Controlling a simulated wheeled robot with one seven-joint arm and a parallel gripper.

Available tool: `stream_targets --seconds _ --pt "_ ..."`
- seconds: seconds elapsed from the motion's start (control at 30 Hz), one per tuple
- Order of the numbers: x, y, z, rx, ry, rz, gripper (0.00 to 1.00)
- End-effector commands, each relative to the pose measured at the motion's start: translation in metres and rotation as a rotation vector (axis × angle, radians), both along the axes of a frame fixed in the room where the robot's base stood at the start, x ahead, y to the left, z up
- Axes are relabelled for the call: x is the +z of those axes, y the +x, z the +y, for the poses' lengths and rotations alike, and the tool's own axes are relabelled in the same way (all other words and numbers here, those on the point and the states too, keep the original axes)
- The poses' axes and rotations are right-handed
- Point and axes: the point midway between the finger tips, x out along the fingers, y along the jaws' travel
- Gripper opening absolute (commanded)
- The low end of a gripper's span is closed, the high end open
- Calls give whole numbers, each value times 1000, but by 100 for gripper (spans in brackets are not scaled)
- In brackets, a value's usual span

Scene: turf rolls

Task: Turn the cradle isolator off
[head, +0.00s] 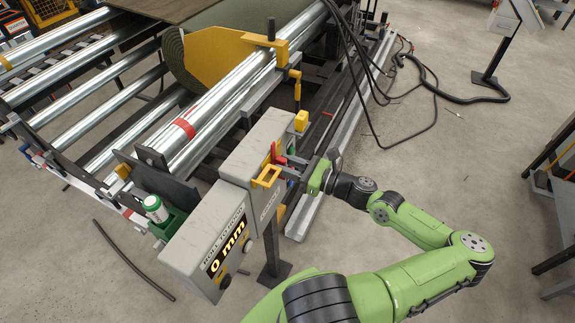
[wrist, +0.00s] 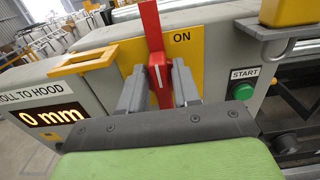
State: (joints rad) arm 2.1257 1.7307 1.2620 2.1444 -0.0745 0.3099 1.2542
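The cradle isolator is a yellow plate (wrist: 187,55) marked ON, with a red handle (wrist: 151,24), on the front of a grey control box (head: 262,143). In the wrist view the handle stands nearly upright, just left of the word ON. My gripper (wrist: 160,88) has one grey finger on each side of the handle's lower part. The fingers are close together and appear closed on it; their contact faces are partly hidden. In the head view my gripper (head: 296,172) is at the box front, and the red handle (head: 277,153) shows only in part.
A green START button (wrist: 242,91) sits right of the isolator. A grey display box (head: 208,238) reading 0 mm and a yellow bracket (wrist: 83,61) are on the left. Steel rollers (head: 205,115) lie behind. Black cables (head: 405,75) hang and trail at the right; open floor lies below them.

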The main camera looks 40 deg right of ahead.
Motion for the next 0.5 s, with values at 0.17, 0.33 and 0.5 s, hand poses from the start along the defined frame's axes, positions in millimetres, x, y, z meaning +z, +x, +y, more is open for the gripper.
stream_targets --seconds 0.17,0.33,0.5 --pt "0 0 0 0 0 0 3" --pt "0 0 0 0 0 0 0" --pt "0 0 0 1 -13 -5 0"
